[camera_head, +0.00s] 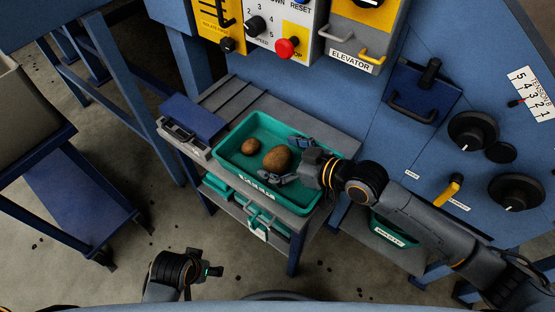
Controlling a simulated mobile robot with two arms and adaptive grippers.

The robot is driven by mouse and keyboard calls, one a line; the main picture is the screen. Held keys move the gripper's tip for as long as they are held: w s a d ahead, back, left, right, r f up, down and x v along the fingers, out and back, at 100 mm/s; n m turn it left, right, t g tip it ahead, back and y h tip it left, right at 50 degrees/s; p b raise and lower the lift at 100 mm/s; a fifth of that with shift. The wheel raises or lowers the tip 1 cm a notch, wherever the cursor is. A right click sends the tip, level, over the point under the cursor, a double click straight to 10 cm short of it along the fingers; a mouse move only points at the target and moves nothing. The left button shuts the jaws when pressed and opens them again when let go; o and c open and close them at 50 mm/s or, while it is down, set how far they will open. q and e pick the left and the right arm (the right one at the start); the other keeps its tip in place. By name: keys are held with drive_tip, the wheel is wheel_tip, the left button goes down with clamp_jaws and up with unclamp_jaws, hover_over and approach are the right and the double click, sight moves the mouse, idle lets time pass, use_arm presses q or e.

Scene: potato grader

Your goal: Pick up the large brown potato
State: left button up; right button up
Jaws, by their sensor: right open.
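The large brown potato (277,159) lies in a teal tray (318,189) on a grey cart top. A smaller brown potato (251,146) lies to its left in the same tray. My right gripper (284,160) is open over the tray, with one finger above and one below the large potato's right side. I cannot tell whether the fingers touch it. My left gripper (213,271) is low at the bottom of the view, away from the tray, and its fingers are too small to read.
The cart (335,142) also bears a dark blue box and a clipboard-like item at left. More teal bins sit on its lower shelf. The blue grader panel (400,160) with knobs and handles stands close behind and right. Open floor lies at front left.

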drive_tip(key=c, duration=1.4)
drive_tip(key=shift+o, duration=0.2)
drive_tip(key=shift+r, duration=0.1)
